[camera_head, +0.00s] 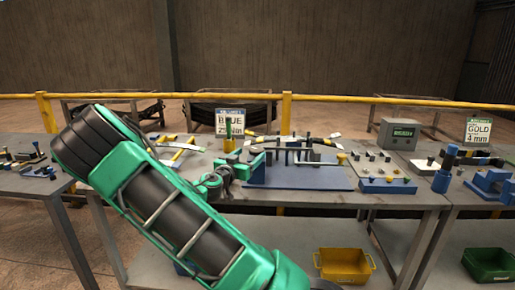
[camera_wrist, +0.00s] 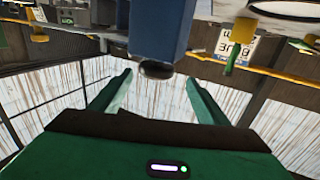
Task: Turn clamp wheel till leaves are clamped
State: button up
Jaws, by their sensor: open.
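A blue clamp fixture (camera_head: 325,184) stands on the middle of the grey bench, with upright posts and thin leaves (camera_head: 318,161) lying across it. My gripper (camera_head: 218,182) is at the fixture's left end, partly hidden by my green arm. In the wrist view, which is upside down, my gripper (camera_wrist: 158,98) is open, its two green fingers apart. A blue block (camera_wrist: 158,28) with a dark round end (camera_wrist: 156,69) shows just beyond and between the fingertips. I cannot tell whether this round end is the clamp wheel, or whether the fingers touch it.
A "BLUE" sign (camera_head: 230,121) stands behind the fixture. A blue block with knobs (camera_head: 386,184) is to its right, and a grey box (camera_head: 398,133) is behind that. A yellow bin (camera_head: 344,266) and a green bin (camera_head: 489,264) sit below the benches. A yellow rail runs behind.

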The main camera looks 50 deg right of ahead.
aim_at(260, 147)
jog(key=x, duration=1)
jog(key=shift+s+d, duration=0.2)
jog(key=shift+d, duration=0.05)
jog(key=c, duration=1)
